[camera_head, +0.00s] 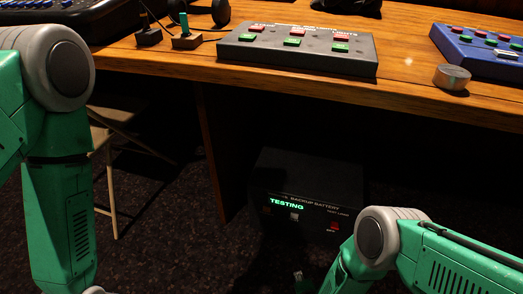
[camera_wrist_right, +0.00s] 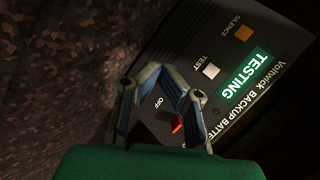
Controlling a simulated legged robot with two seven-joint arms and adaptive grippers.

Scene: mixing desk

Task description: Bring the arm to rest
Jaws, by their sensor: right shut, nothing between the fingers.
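My right arm (camera_head: 430,250) comes in at the lower right of the head view, in front of the backup battery. In the right wrist view my right gripper (camera_wrist_right: 160,75) is shut and empty, its fingers in front of the battery panel near the "OFF" label. I cannot tell whether they touch the panel. My left arm (camera_head: 60,190) hangs down at the left of the head view; its gripper is out of view.
The black backup battery (camera_head: 300,180) stands under the desk, its display reading "TESTING". It has a red switch (camera_wrist_right: 178,127). The wooden desk (camera_head: 150,75) above bears a grey button box (camera_head: 300,60), a blue box (camera_head: 480,45) and a silver knob (camera_head: 452,78).

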